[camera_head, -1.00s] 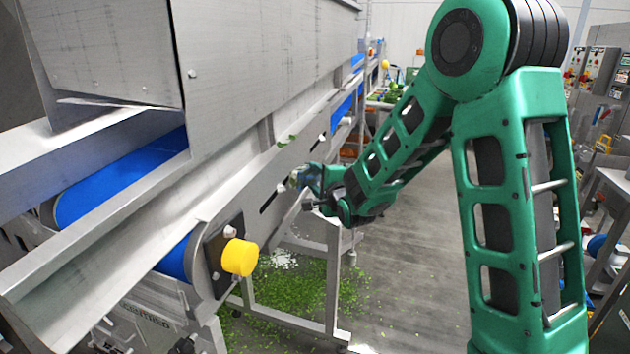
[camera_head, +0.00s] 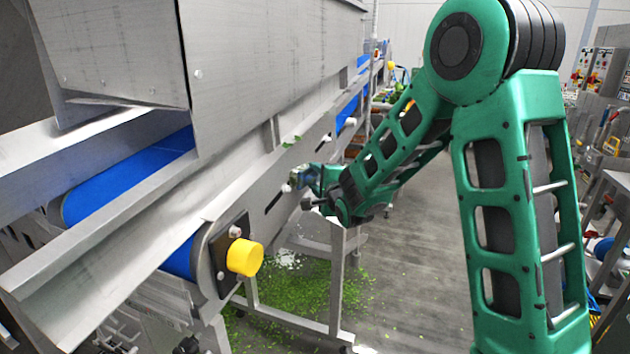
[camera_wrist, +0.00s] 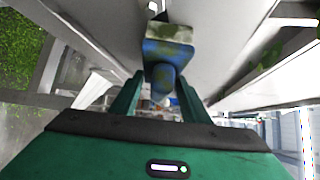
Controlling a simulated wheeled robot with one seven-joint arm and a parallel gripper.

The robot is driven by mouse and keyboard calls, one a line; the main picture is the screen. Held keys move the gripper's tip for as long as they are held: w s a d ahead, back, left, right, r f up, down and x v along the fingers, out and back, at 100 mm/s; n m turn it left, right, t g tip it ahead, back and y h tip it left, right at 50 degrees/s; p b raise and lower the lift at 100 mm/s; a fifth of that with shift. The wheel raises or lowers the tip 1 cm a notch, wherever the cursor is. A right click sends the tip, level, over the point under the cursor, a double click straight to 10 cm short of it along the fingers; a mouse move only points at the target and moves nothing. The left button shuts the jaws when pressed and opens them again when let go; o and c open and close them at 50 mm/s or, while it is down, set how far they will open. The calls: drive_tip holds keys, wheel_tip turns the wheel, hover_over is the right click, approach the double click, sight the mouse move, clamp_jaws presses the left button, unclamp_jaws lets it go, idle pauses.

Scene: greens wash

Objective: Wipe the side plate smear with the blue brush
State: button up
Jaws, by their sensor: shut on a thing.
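My gripper (camera_head: 312,180) is at the conveyor's metal side plate (camera_head: 240,165), at the end of my green arm. In the wrist view its two fingers (camera_wrist: 160,97) are shut on the blue brush (camera_wrist: 162,77), by its rounded blue handle. The brush's block has a pale, dirty-looking end toward the side plate; whether it touches the plate I cannot tell. In the wrist view a green smear (camera_wrist: 268,52) shows to the right of the brush.
A yellow knob (camera_head: 245,257) sticks out of the conveyor's near end. The blue belt (camera_head: 130,178) runs behind the side plate. Green scraps (camera_head: 300,285) litter the floor around the metal legs. The floor to the right is open up to a bench (camera_head: 605,195).

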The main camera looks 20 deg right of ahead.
drive_tip(key=shift+w+d, duration=0.6)
drive_tip(key=shift+w, duration=0.15)
drive_tip(key=shift+w+d, duration=0.55)
drive_tip(key=shift+w, duration=0.2)
drive_tip(key=shift+w+d, duration=0.1)
drive_tip(key=shift+w, duration=0.05)
drive_tip(key=shift+w+d, duration=0.45)
drive_tip(key=shift+w, duration=0.35)
drive_tip(key=shift+w+d, duration=0.45)
drive_tip(key=shift+w, duration=0.35)
